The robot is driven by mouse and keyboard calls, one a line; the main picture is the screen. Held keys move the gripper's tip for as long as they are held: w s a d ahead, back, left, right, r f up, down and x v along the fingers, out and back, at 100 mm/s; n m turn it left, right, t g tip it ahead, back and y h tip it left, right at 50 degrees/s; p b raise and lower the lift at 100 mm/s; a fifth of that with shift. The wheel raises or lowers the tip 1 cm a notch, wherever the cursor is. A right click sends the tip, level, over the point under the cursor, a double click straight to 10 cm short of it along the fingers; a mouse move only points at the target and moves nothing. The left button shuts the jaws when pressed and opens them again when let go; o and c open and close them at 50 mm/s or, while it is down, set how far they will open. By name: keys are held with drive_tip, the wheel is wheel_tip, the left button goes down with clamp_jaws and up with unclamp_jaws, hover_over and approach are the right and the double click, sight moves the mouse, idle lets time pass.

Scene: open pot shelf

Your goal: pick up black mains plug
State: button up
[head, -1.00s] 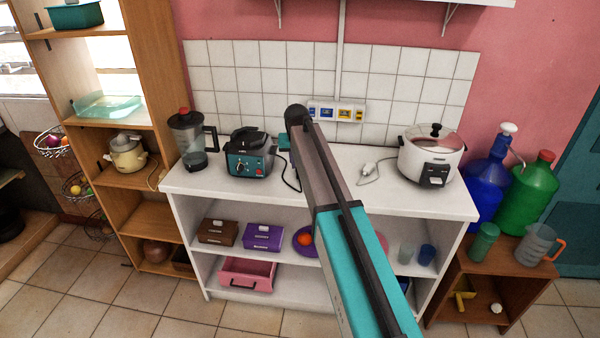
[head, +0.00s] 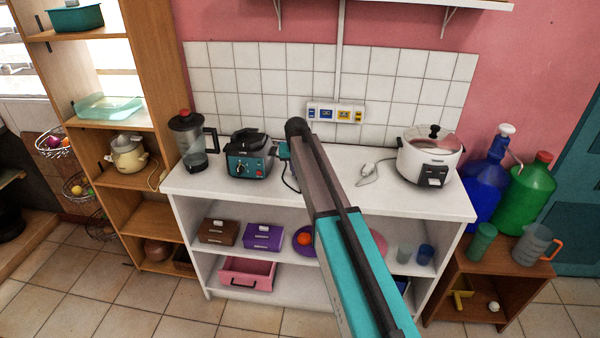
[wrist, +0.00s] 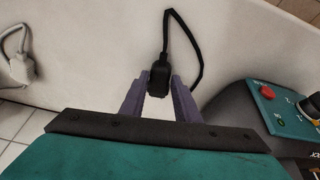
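The black mains plug (wrist: 159,80) shows in the wrist view on the white counter, between the tips of my gripper's two purple fingers (wrist: 158,88). The fingers are apart, with a narrow pale gap seeming to show beside the plug; whether either finger touches it is hard to tell. Its black cord (wrist: 198,52) loops away to the right. In the head view my arm hides the plug and the fingers; part of the cord (head: 288,181) shows beside the teal appliance (head: 249,158).
A white plug (head: 368,169) lies on the counter (head: 330,194), with its cord towards the rice cooker (head: 428,158); it also shows left in the wrist view (wrist: 20,65). The teal appliance's red-buttoned panel (wrist: 278,108) is close on the right there. A socket strip (head: 336,113) is on the wall.

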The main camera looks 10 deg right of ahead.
drive_tip(key=shift+w+f, duration=0.2)
drive_tip(key=shift+f, duration=0.3)
clamp_jaws()
